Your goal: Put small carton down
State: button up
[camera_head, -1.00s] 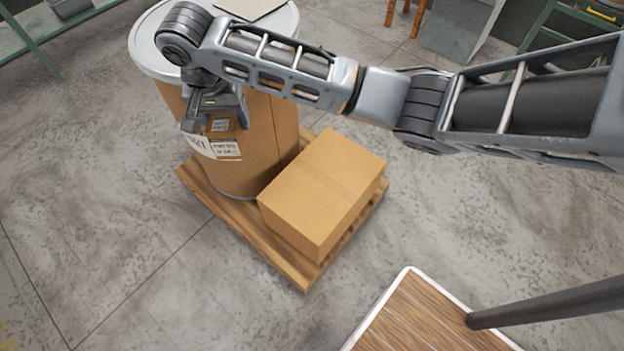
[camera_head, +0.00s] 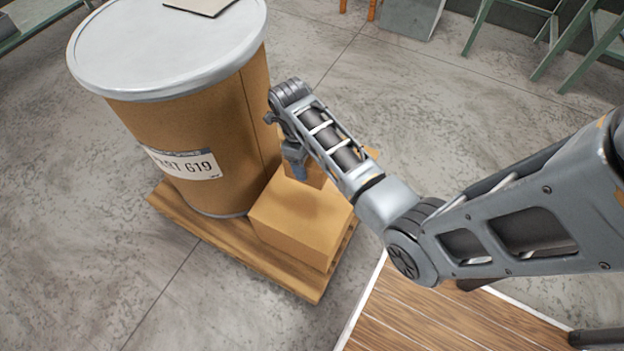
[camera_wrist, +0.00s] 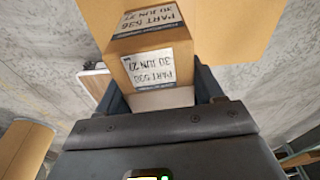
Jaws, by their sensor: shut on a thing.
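The small carton (camera_wrist: 148,50) is brown with white labels reading PART 536 and 30 JUN 27. In the wrist view it sits between the two fingers of my gripper (camera_wrist: 160,92), which is shut on it. In the head view my gripper (camera_head: 296,165) points down over the large carton (camera_head: 295,222). There the small carton (camera_head: 316,176) is mostly hidden behind my gripper and arm. A soft shadow lies on the large carton's top below it. I cannot tell whether the small carton touches that top.
The large carton stands on a wooden pallet (camera_head: 195,232). A tall brown drum (camera_head: 200,120) with a grey lid and a PART 619 label stands on the same pallet, left of my gripper. Green metal frames (camera_head: 545,40) stand at the back right. Concrete floor is clear at lower left.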

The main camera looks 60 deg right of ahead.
jog(key=shift+m, duration=0.3)
jog(key=f, duration=0.2)
jog(key=f+b, duration=0.1)
jog(key=f, duration=0.1)
jog(key=s+f, duration=0.1)
jog(key=f, duration=0.1)
jog(key=shift+d+b, duration=0.25)
jog(key=shift+b, duration=0.05)
jog(key=shift+f+b, duration=0.6)
jog(key=shift+f, duration=1.8)
jog(key=shift+f, duration=0.2)
jog(key=o, duration=1.7)
jog(key=shift+c, duration=0.2)
